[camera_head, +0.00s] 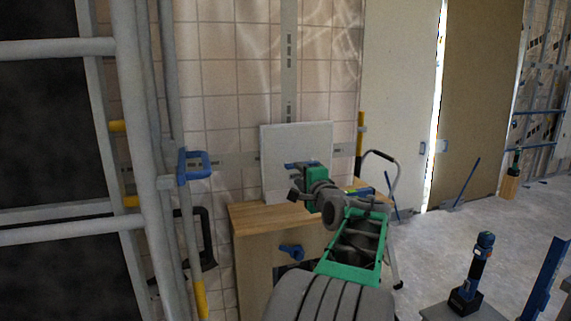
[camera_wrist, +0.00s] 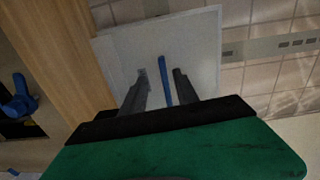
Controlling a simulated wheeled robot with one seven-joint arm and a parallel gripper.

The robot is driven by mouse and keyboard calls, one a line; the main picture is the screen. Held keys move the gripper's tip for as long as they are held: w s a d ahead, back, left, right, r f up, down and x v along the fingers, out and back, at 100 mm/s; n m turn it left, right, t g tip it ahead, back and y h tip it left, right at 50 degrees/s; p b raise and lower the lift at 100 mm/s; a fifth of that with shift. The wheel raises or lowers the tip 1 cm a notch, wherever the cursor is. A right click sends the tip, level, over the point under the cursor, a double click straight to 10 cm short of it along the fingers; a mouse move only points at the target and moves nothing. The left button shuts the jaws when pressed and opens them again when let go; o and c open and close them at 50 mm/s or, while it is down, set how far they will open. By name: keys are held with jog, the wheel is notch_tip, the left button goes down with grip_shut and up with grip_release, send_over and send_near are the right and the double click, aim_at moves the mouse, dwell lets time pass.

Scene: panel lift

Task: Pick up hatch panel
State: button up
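The hatch panel (camera_head: 297,143) is a pale grey square plate, standing upright on the wooden cabinet (camera_head: 250,215) against the tiled wall. In the wrist view the panel (camera_wrist: 200,45) lies straight beyond my fingers, with a thin blue handle (camera_wrist: 166,80) on its face. My gripper (camera_wrist: 160,75) is open, one finger on each side of the handle, with a gap visible on both sides. Whether the fingertips reach the handle's depth is unclear. In the head view my gripper (camera_head: 292,181) is in front of the panel and hides part of its lower right area.
White scaffold tubes (camera_head: 150,150) with a blue clamp (camera_head: 193,165) stand close on the left. A stepladder (camera_head: 383,170) stands right of the cabinet. A black and blue power tool (camera_head: 472,275) stands at the lower right. The floor (camera_head: 440,240) is largely open at right.

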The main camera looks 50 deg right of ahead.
jog(key=shift+m+h, duration=0.3)
jog(key=w+d+p, duration=0.1)
jog(key=w+d, duration=0.1)
jog(key=w+d+p, duration=0.1)
jog(key=w+d, duration=0.2)
jog(key=shift+w+d+r, duration=0.15)
jog(key=shift+d+r, duration=0.05)
jog(key=shift+d, duration=0.15)
jog(key=shift+a, duration=0.1)
jog(key=shift+c, duration=0.5)
grip_shut()
jog(key=shift+r, duration=0.2)
